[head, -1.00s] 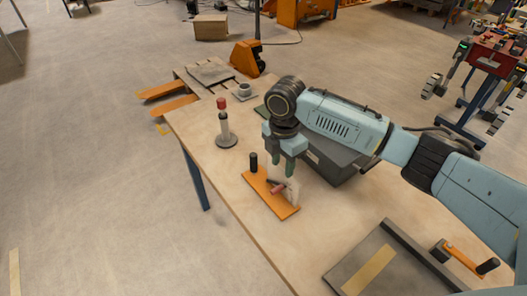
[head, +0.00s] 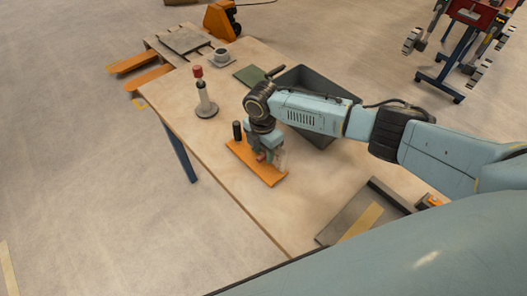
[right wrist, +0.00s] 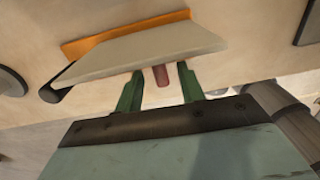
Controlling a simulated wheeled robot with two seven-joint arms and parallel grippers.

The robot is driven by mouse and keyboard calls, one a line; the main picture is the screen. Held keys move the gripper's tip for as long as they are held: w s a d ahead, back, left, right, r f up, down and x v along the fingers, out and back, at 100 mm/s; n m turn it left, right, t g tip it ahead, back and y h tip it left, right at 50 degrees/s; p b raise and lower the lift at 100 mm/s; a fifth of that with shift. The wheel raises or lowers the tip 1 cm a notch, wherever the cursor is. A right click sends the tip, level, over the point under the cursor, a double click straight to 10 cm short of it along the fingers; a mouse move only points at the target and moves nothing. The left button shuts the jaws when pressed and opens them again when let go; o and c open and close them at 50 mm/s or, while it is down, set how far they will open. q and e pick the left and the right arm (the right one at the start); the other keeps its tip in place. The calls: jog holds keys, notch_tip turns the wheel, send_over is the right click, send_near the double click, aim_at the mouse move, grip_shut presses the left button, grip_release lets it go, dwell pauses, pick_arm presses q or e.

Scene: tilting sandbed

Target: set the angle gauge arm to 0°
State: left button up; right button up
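The angle gauge has an orange base (head: 240,149) lying on the wooden table, with a black post (head: 237,131) at its far left end. A pale upright plate (right wrist: 150,50) and the orange base (right wrist: 110,37) show in the right wrist view. A small red grip (head: 261,156) on the gauge also shows in the right wrist view (right wrist: 161,76). My right gripper (head: 268,157) is low over the gauge. In the right wrist view its green fingers (right wrist: 160,90) stand apart, one on each side of the red grip. The gauge's arm angle cannot be read. My left gripper is out of view.
A red-topped post on a round foot (head: 206,98) stands left of the gauge. A dark bin (head: 318,80) is behind my right gripper. A green board (head: 249,76) and a cup (head: 219,58) are farther back. A grey-edged tray (head: 337,226) lies at the front right.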

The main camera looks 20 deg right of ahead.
jog(key=shift+f, duration=0.35)
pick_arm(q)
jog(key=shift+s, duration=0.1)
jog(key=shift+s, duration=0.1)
pick_arm(e)
jog(key=shift+c, duration=0.5)
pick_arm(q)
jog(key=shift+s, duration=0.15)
pick_arm(e)
grip_shut()
